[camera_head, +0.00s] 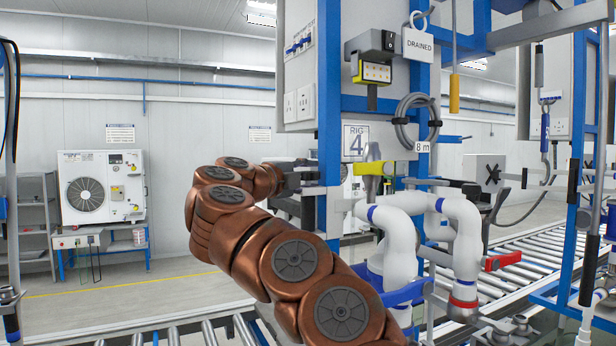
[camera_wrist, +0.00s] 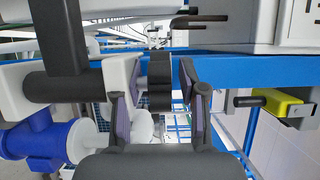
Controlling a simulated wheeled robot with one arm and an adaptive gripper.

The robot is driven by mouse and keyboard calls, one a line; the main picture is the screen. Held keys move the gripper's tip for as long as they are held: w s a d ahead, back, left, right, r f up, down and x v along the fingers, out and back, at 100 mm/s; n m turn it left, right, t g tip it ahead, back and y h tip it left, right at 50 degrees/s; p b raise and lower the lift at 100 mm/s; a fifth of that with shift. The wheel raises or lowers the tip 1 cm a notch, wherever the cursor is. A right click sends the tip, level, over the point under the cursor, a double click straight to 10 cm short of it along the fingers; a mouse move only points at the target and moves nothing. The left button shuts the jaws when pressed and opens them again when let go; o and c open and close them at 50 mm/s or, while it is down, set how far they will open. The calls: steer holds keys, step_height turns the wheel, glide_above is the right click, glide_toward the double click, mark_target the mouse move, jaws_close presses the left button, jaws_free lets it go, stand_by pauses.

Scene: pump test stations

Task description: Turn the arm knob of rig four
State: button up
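Gaps show between that part and the fingers, so I see no grip. I cannot tell for sure that this part is the arm knob. The gripper's palm hides what lies below it.
White pipes (camera_head: 400,240) with blue rings and a red lever (camera_head: 502,261) stand at the right. A dark bar (camera_wrist: 62,84) in a grey block is close left of the fingers.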

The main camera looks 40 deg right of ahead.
jaws_close()
steer(key=shift+n+t, duration=0.5)
steer(key=shift+t, duration=0.3)
steer(key=shift+s+r+n+t+y, duration=0.1)
steer(key=shift+n+t+y, duration=0.9)
steer(key=shift+n+t, duration=1)
steer(key=shift+n+t+y+p, duration=0.55)
steer(key=shift+n+t+y, duration=0.15)
steer(key=shift+t, duration=0.6)
steer(key=shift+n+t+y+p, duration=0.55)
steer(key=shift+t+y, duration=0.25)
steer(key=shift+t, duration=0.5)
steer(key=shift+o, duration=0.9)
jaws_free()
steer(key=shift+a, duration=0.1)
